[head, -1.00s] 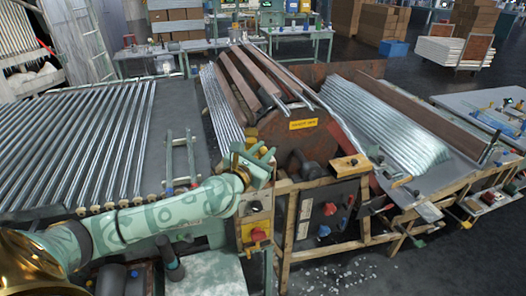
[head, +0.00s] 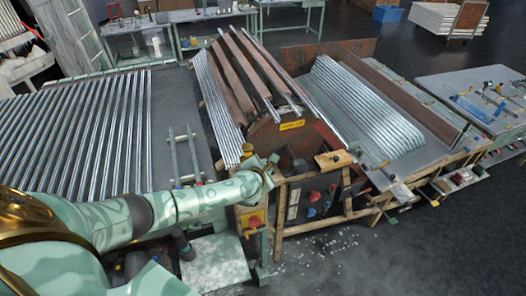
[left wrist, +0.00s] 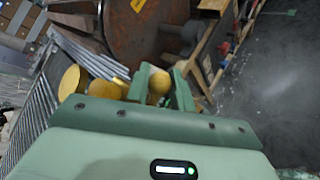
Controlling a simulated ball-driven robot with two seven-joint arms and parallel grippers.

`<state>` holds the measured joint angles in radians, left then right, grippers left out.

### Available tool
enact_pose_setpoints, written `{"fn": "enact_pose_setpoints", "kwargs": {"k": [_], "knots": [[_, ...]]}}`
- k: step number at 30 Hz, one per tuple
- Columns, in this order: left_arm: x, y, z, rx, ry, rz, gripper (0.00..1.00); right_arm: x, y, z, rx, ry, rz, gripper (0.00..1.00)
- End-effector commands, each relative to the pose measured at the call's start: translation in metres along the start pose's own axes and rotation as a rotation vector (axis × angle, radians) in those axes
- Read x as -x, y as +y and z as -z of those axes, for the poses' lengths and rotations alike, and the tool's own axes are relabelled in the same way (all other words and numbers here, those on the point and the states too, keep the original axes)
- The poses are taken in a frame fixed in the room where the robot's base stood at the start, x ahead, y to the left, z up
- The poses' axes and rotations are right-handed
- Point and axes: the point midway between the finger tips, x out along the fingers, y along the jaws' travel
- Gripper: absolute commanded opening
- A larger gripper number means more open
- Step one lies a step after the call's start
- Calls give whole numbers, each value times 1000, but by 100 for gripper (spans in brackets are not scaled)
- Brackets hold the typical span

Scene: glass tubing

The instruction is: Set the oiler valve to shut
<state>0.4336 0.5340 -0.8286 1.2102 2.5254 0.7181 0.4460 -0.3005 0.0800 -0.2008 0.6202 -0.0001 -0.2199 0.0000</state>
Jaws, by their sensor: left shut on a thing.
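My left gripper (head: 264,168) reaches in from the left to the near-left corner of the machine with the rust-brown drum. In the left wrist view its two green fingers (left wrist: 160,88) are shut on a round yellow knob (left wrist: 158,84), which seems to be part of the oiler valve. Larger yellow brass-like round parts (left wrist: 72,82) stand just left of the fingers; a small yellow part (head: 247,148) also shows beside the gripper in the head view. The valve's body and its setting are hidden by the fingers. My right gripper is not in view.
The brown drum (head: 280,140) with a yellow label stands just behind the gripper. A yellow box with a red knob (head: 254,220) is below it. A wooden frame with a dark panel (head: 315,200) is to the right. Glass tubes (head: 90,130) lie at left; floor is open at front right.

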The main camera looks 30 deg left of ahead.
Motion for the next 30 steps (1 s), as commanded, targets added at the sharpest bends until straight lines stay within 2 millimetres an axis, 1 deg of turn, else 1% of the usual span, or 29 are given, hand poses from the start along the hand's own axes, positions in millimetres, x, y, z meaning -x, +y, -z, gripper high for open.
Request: {"fn": "enact_pose_setpoints", "kwargs": {"k": [1,5,12,18,30], "knots": [[0,1,-4,-27,29,8,1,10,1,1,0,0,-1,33],[-5,-6,0,-105,112,28,0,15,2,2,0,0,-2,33],[-12,-14,6,-227,240,60,0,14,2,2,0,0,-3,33],[-15,-17,9,-298,311,77,0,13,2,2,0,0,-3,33],[-16,-19,12,-349,361,89,0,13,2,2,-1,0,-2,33]]}}
